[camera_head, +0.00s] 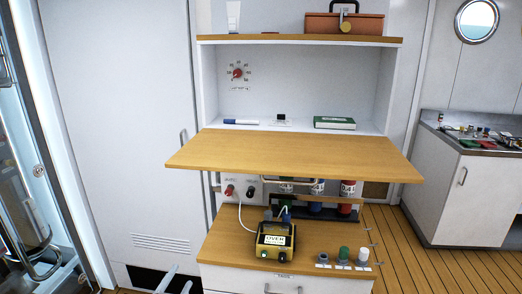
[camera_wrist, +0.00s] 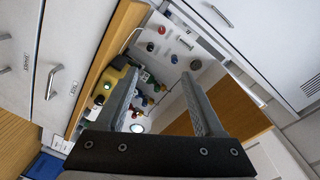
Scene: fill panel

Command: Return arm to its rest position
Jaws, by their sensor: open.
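My gripper (camera_wrist: 160,77) is open in the wrist view, with its two grey fingers spread and nothing between them. Beyond the fingers, the wrist view shows a pale panel with several coloured knobs and a yellow box (camera_wrist: 113,84) beside it. In the head view, two pale grey prongs at the lower left edge look like the fingertips of my gripper (camera_head: 176,281). They are left of the lower cabinet and apart from the yellow box (camera_head: 274,241) on its top. The rest of my arm is hidden in the head view.
A wooden shelf board (camera_head: 290,158) juts out above the lower wooden counter (camera_head: 225,243). Small coloured knobs stand at the counter's right, including a green one (camera_head: 343,254). A white cabinet (camera_head: 461,195) stands at the right. Plank floor (camera_head: 425,265) lies open between them.

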